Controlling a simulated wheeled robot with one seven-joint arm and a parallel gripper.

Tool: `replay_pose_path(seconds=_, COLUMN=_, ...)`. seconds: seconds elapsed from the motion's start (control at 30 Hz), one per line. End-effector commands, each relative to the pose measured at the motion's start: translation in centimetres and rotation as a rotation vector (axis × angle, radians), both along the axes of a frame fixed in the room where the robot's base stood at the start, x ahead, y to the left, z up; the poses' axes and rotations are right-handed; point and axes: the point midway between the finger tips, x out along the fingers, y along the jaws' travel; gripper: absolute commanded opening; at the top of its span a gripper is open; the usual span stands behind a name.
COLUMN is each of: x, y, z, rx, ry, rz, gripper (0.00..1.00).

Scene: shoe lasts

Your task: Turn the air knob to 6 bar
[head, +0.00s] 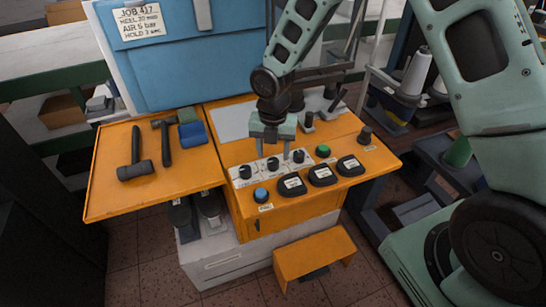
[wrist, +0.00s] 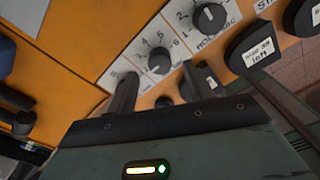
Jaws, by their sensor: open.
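Three black knobs sit in a row on white dial labels on the orange panel. The middle knob (head: 272,163) shows in the wrist view (wrist: 159,60) on a dial with 4, 5 and 6 readable; its air label is not readable and its pointer setting is unclear. The right knob (wrist: 209,17) has a label that seems to read HOLD SEC. My gripper (head: 273,150) points down over the middle knob. It is open, with its fingertips (wrist: 158,72) apart on either side of that knob in the wrist view. Contact cannot be told. The left knob (head: 245,171) is apart from it.
A job card (head: 140,20) on the blue board reads AIR 6 bar. Black labelled pads (head: 292,185), a blue button (head: 261,194) and a green button (head: 322,151) lie close to the knobs. Hammers (head: 135,160) lie on the left tray.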

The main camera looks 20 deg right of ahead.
Motion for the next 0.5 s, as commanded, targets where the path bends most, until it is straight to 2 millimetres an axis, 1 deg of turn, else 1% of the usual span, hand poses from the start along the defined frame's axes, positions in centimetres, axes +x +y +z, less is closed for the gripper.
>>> replay_pose_path(seconds=0.03, x=-0.1, y=0.0, z=-0.8, rx=-0.002, ry=0.002, rz=0.001, gripper=0.52)
replay_pose_path(seconds=0.1, x=0.0, y=0.1, z=-1.7, rx=0.0, ry=0.002, rz=0.002, gripper=0.52)
replay_pose_path(seconds=0.2, x=0.0, y=0.0, z=-2.6, rx=0.0, ry=0.001, rz=0.0, gripper=0.52)
replay_pose_path(seconds=0.33, x=0.0, y=0.0, z=-3.2, rx=0.0, ry=-0.001, rz=0.0, gripper=0.52)
replay_pose_path(seconds=0.5, x=0.0, y=0.0, z=-3.3, rx=0.0, ry=-0.001, rz=0.0, gripper=0.52)
